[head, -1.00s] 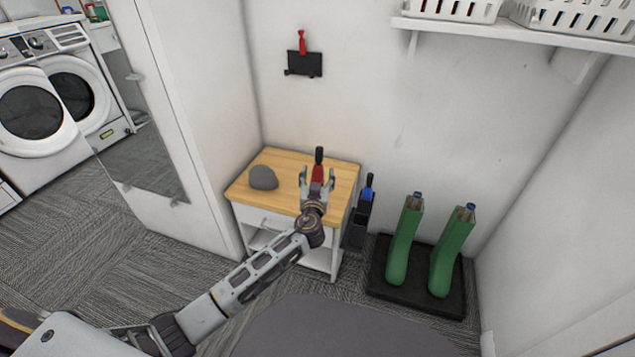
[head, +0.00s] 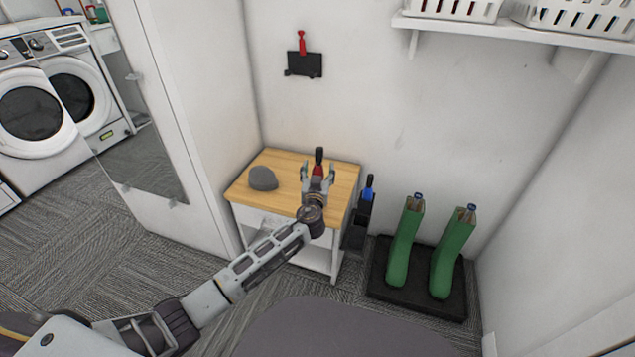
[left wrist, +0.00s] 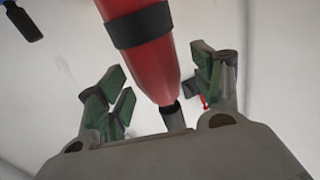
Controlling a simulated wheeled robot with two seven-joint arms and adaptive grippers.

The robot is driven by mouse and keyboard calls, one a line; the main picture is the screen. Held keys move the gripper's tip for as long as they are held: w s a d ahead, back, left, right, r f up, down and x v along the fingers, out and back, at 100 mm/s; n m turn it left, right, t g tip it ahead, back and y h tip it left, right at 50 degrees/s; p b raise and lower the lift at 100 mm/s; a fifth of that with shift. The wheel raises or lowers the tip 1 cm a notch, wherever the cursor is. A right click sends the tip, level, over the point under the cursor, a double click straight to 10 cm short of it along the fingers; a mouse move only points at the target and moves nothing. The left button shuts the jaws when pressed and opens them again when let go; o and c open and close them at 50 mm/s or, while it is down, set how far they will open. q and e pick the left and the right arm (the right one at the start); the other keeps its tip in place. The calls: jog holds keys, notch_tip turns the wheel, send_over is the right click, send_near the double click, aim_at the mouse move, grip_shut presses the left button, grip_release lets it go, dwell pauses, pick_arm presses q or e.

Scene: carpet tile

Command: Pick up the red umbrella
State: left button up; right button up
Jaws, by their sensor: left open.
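The red umbrella (head: 318,168) has a dark handle pointing up and shows above the wooden top of the small cabinet. In the head view my left gripper covers its lower part. In the left wrist view the umbrella (left wrist: 142,68), with a black band and a dark end, lies between the two spread fingers. My left gripper (head: 318,173) is open, with a finger on each side of the umbrella and visible gaps to it. The left wrist view also shows the gripper (left wrist: 160,82). My right gripper is not in view.
A grey rounded object (head: 263,178) sits on the cabinet top (head: 285,160), left of the gripper. A dark stand (head: 357,228) with a blue item (head: 368,190) is beside the cabinet. Green boots (head: 403,245) stand on a black tray (head: 375,285). A wall hook plate (head: 304,65) hangs above.

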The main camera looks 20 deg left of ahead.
aim_at(318, 151)
pick_arm(q)
jog(key=c, duration=1.3)
jog(key=shift+r, duration=0.1)
jog(key=shift+r+p, duration=0.3)
jog(key=shift+r, duration=0.4)
notch_tip(318, 151, up, 6)
jog(key=shift+r+p, duration=0.25)
jog(key=shift+p, duration=1)
jog(key=shift+r+p, duration=0.3)
jog(key=shift+r, duration=0.7)
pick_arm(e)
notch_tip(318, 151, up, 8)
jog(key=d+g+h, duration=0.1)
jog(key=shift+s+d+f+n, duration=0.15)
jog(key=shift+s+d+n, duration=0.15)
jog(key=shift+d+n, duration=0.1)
